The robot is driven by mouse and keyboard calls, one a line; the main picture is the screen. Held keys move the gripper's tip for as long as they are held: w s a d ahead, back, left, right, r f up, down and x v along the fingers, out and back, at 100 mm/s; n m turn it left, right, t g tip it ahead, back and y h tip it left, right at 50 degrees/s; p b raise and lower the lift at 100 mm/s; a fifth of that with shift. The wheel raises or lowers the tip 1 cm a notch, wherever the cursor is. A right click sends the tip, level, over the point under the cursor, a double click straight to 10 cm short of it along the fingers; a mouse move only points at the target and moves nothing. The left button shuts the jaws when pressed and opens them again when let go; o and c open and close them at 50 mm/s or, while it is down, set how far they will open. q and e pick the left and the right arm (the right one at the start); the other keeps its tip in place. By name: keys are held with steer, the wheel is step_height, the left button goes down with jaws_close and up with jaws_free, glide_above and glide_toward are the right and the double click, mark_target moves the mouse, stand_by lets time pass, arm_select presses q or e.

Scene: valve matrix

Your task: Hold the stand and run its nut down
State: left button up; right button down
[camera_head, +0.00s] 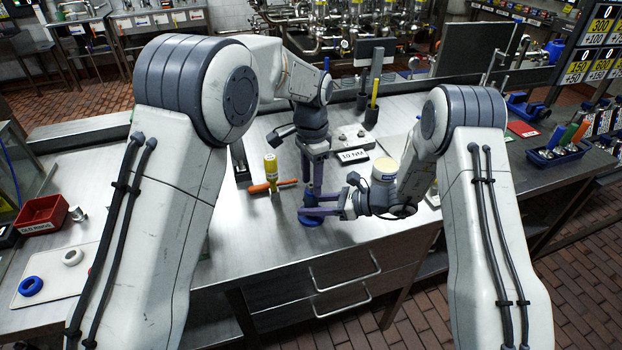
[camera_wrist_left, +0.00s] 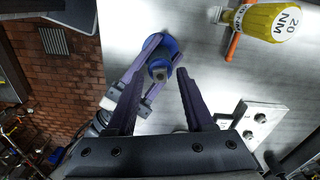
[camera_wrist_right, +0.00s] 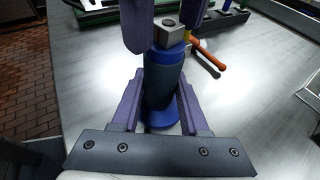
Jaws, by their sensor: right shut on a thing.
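The stand is a blue post with a round blue base (camera_head: 313,220) on the steel bench. It fills the middle of the right wrist view (camera_wrist_right: 163,85), upright, with a grey square nut (camera_wrist_right: 172,33) at its top. My right gripper (camera_head: 318,207) comes in low from the right and is shut on the stand's post, one finger on each side. My left gripper (camera_head: 312,180) points straight down above the stand. Its fingers are apart, and the stand's top (camera_wrist_left: 160,70) shows between and just beyond the tips in the left wrist view.
A red bin (camera_head: 41,214) is far left. The bench front is clear.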

arm_select(q)
step_height(320, 180, up, 12)
stand_by(0.6)
arm_select(e)
steer(key=shift+c, duration=1.7)
jaws_free()
